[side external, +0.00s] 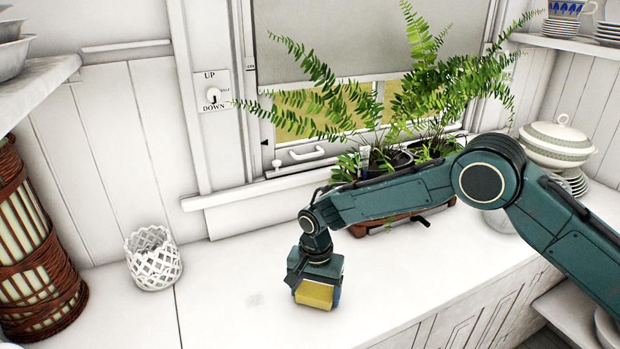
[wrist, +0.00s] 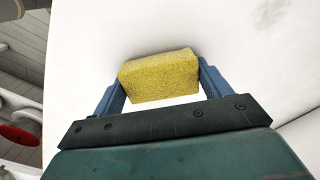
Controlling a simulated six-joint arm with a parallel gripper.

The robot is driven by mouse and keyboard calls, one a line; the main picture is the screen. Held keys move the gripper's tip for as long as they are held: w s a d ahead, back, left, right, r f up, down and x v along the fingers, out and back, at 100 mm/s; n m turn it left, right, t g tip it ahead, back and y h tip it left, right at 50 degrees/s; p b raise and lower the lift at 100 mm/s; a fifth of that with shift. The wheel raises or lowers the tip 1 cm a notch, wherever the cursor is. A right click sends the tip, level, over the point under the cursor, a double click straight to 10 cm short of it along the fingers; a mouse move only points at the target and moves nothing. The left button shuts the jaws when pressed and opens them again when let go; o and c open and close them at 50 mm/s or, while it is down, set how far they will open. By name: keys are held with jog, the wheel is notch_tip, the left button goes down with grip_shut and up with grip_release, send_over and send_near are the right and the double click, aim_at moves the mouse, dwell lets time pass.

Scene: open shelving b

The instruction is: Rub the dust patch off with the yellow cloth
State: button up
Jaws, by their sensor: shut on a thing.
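The yellow cloth (side external: 315,295) is a folded, block-like pad. My gripper (side external: 317,290) points down over the white counter (side external: 225,320) and is shut on it. In the wrist view the cloth (wrist: 160,76) sits between the two blue fingers, one at each end. The cloth is at or just above the counter top; I cannot tell if it touches. A faint grey smudge (side external: 285,299) shows on the counter just left of the cloth and may be the dust patch. Any dust under the cloth is hidden.
A white lattice holder (side external: 153,258) stands to the left, with a wicker lantern (side external: 35,250) beyond it. Potted ferns (side external: 390,110) stand by the window behind my arm. A white tureen (side external: 556,142) is at the right.

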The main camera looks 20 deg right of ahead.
aim_at(287, 319)
jog(key=shift+s+f, duration=0.1)
jog(key=shift+s, duration=0.75)
jog(key=shift+a, duration=1.8)
jog(key=shift+a, duration=0.15)
jog(key=shift+a+f, duration=0.2)
jog(key=shift+a, duration=1.5)
jog(key=shift+s+a, duration=0.1)
